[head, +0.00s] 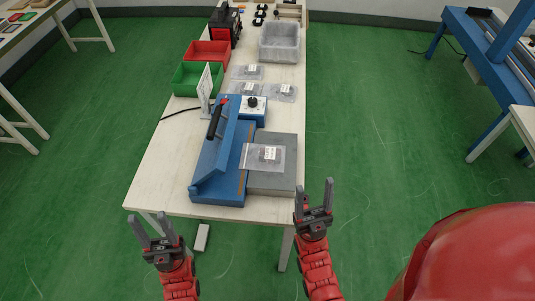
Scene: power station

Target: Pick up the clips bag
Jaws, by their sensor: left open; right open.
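A clear bag with a white label and dark contents (263,157) lies flat on the blue and grey sealing machine (223,165), over the edge of its grey side plate. Three similar clear bags (247,72) lie further back on the white table (168,160). The labels are too small to read, so I cannot tell which of them is the clips bag. My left gripper (151,222) is open and empty in front of the table's near left corner. My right gripper (314,187) is open and empty just off the table's near right corner, apart from the bags.
A green bin (190,82), a red bin (207,53) and a grey bin (279,43) stand toward the back. A white sign (205,88) stands left of the machine's back end. The table's left front is bare. Green floor (370,130) is open to the right.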

